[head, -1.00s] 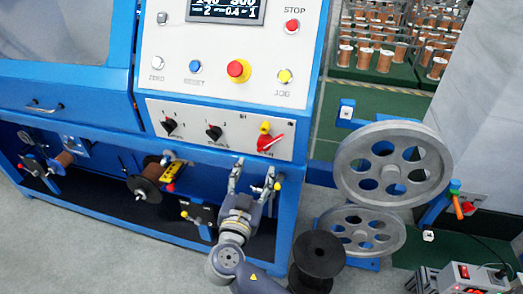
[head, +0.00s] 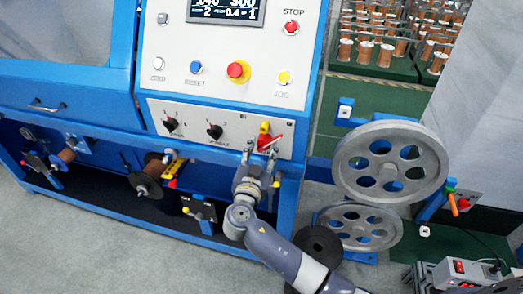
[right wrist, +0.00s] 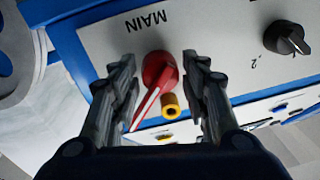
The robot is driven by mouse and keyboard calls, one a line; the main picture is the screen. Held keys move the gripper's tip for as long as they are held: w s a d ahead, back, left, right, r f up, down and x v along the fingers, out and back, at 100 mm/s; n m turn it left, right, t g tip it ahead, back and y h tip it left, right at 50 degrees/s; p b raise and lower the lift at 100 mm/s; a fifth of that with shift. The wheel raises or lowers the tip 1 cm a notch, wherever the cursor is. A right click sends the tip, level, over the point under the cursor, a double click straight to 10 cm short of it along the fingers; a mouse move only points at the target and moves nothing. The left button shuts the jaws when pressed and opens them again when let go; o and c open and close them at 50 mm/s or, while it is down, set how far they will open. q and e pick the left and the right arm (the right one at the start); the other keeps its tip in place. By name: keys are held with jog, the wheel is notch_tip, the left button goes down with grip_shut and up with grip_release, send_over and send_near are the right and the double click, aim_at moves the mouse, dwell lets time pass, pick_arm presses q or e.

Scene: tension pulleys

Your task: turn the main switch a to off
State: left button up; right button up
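The main switch (head: 270,142) is a red rotary handle at the right end of the white lower panel. In the right wrist view the red handle (right wrist: 158,78) carries a white line and lies slanted toward the lower left, beside the upside-down word MAIN. My right gripper (head: 259,156) is open just in front of the switch and overlaps its lower part in the head view. In the right wrist view its fingers (right wrist: 160,68) stand apart on either side of the handle, with visible gaps. My left gripper is not in view.
A yellow knob (head: 265,127) sits close beside the switch. Two black selector knobs, one of them (head: 214,132), lie to its left. A red button (head: 238,70) is on the panel above. Large grey pulleys (head: 390,163) stand to the right. A black spool (head: 318,248) stands below.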

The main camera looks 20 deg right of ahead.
grip_shut()
jog(key=shift+d+r+n+b, duration=0.1)
jog(key=shift+n+b, duration=0.9)
jog(key=shift+n, duration=0.65)
jog(key=shift+r+n+b, duration=0.1)
jog(key=shift+n+b, duration=0.9)
jog(key=shift+n, duration=0.65)
jog(key=o, duration=0.6)
grip_release()
jog(key=shift+f, duration=0.1)
jog(key=shift+s, duration=0.1)
